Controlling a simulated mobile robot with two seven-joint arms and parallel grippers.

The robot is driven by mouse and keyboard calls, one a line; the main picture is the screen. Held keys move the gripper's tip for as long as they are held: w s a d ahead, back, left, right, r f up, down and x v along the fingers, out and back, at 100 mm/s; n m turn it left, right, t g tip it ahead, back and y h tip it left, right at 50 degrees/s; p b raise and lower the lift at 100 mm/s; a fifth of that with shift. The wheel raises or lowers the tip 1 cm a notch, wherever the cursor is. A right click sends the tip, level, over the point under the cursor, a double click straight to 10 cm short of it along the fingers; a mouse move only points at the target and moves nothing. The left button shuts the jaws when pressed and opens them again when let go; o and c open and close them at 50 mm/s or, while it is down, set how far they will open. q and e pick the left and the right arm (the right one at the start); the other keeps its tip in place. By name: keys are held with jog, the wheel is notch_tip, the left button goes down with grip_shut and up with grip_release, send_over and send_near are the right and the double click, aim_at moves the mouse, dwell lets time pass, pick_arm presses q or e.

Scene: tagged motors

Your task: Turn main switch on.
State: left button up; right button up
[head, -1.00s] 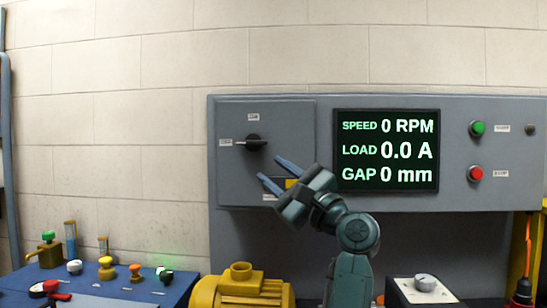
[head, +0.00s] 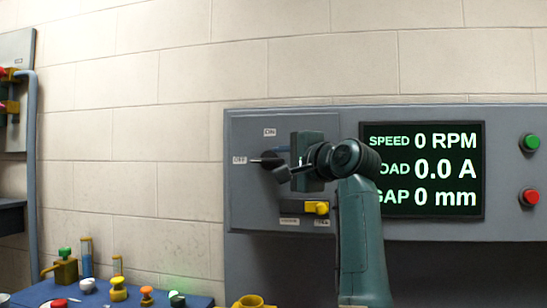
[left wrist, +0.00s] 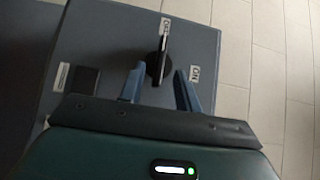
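The main switch is a black rotary knob (head: 270,160) on the grey panel door, with its white-marked pointer aimed left at the OFF label (head: 239,160). The ON label (head: 270,132) sits above it. In the left wrist view the knob (left wrist: 157,62) points at the OFF label (left wrist: 165,25), with the ON label (left wrist: 194,73) to its right. My left gripper (left wrist: 160,77) is open, its two blue fingers on either side of the knob, with visible gaps. In the head view the hand partly covers the knob's right side. My right gripper is not in view.
A yellow handle (head: 316,207) sits below the switch on the same door. A display (head: 430,185) reads 0 RPM, 0.0 A and 0 mm, partly covered by my arm. Green (head: 530,142) and red (head: 528,197) buttons are at right. A blue bench (head: 140,300) is lower left.

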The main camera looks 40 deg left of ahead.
aim_at(271, 161)
pick_arm(q)
jog(key=shift+x, duration=1.75)
jog(key=shift+c, duration=0.5)
grip_shut()
